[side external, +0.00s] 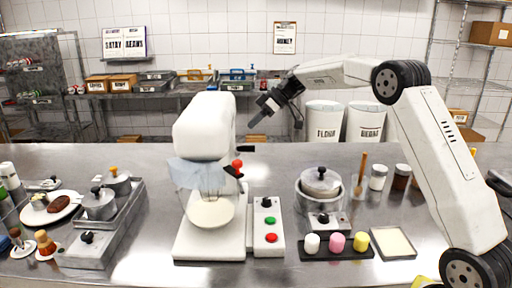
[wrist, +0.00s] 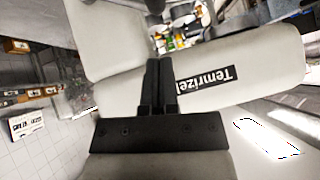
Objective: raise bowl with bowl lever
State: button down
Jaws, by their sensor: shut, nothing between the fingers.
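A white stand mixer (side external: 205,135) stands on the steel counter. My gripper (side external: 251,123) is shut and empty, up and right of the mixer head, apart from both levers. In the wrist view, my shut fingers (wrist: 161,62) show over the white mixer body (wrist: 262,68).
A control box (side external: 268,225) with green and red buttons stands right of the mixer. Right of that are a lidded pot (side external: 320,185), several coloured jars and a square tray (side external: 393,243). Pans (side external: 99,204) and plated food stand at left.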

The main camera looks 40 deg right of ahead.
aim_at(248, 147)
jog(key=shift+s+a+f, duration=0.1)
jog(key=shift+a+f, duration=0.15)
jog(key=shift+f, duration=0.9)
jog(key=shift+a+f, duration=0.25)
jog(key=shift+f, duration=0.9)
jog(key=shift+s+a+f+n+t+h, duration=0.3)
jog(key=shift+n+t+h, duration=0.1)
jog(key=shift+t+h, duration=0.1)
jog(key=shift+s+a+f+n+t+h, duration=0.15)
jog(key=shift+f+n+t+h, duration=0.05)
jog(key=shift+n+t+h, duration=0.6)
jog(key=shift+t+h, duration=0.2)
jog(key=shift+t, duration=0.1)
jog(key=shift+s+a+f, duration=0.25)
jog(key=shift+f, duration=1.85)
jog(key=shift+s+a+f, duration=0.3)
jog(key=shift+f, duration=1.8)
jog(key=shift+s+a+f, duration=0.25)
jog(key=shift+f, duration=1.85)
jog(key=shift+a+r, duration=0.1)
